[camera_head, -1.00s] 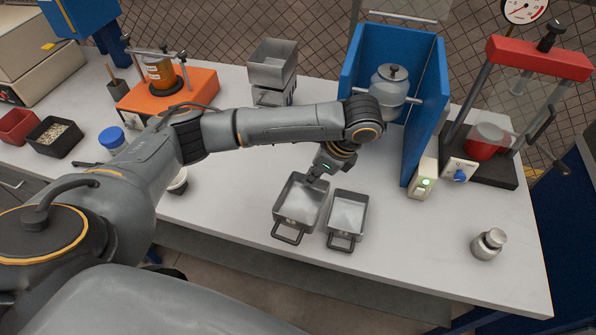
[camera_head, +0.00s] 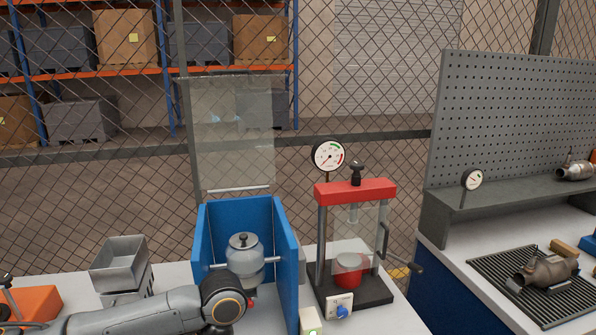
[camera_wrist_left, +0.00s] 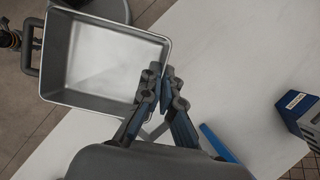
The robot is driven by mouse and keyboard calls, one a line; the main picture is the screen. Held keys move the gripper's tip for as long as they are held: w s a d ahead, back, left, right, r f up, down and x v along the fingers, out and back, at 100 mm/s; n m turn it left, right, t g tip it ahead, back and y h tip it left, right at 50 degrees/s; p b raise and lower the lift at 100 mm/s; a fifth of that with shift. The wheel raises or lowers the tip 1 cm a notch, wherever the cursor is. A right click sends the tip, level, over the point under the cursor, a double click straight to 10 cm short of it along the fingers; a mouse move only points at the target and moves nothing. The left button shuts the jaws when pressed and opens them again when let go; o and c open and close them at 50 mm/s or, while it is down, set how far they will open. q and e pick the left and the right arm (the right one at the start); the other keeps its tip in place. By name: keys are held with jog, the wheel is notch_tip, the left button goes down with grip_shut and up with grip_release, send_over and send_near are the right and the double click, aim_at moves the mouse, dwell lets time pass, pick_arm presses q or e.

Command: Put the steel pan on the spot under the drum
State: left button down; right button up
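A steel pan (camera_wrist_left: 105,60) with a looped handle shows in the left wrist view and looks empty. My left gripper (camera_wrist_left: 160,82) is closed at the pan's rim, its fingertips on the wall opposite the handle. The pan overlaps the table's edge in this view and seems held above the surface. The metal drum (camera_head: 244,262) hangs inside the blue enclosure (camera_head: 285,265) in the head view. My left forearm is in front of the enclosure's lower part, so the spot under the drum is hidden. The head view shows neither the pan nor my left gripper. My right gripper is out of view.
A red-topped press (camera_head: 356,190) stands right of the enclosure. Stacked steel trays (camera_head: 119,262) stand to its left. A switch box (camera_head: 311,321) is by the enclosure's front right. The left wrist view shows a labelled blue box (camera_wrist_left: 298,112) and bare white tabletop (camera_wrist_left: 225,50).

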pick_arm(q)
jog(key=s+n, duration=0.1)
jog(key=n, duration=0.1)
jog(key=n+h+b, duration=0.1)
jog(key=n, duration=0.1)
jog(key=s+a+n+g+h, duration=0.1)
jog(key=n, duration=0.1)
jog(key=shift+s+r, duration=0.3)
jog(key=shift+s, duration=0.05)
jog(key=n, duration=0.1)
jog(key=s+r+n+h+b, duration=0.1)
jog(key=n, duration=0.1)
jog(key=shift+s+a, duration=0.15)
jog(key=shift+s, duration=0.15)
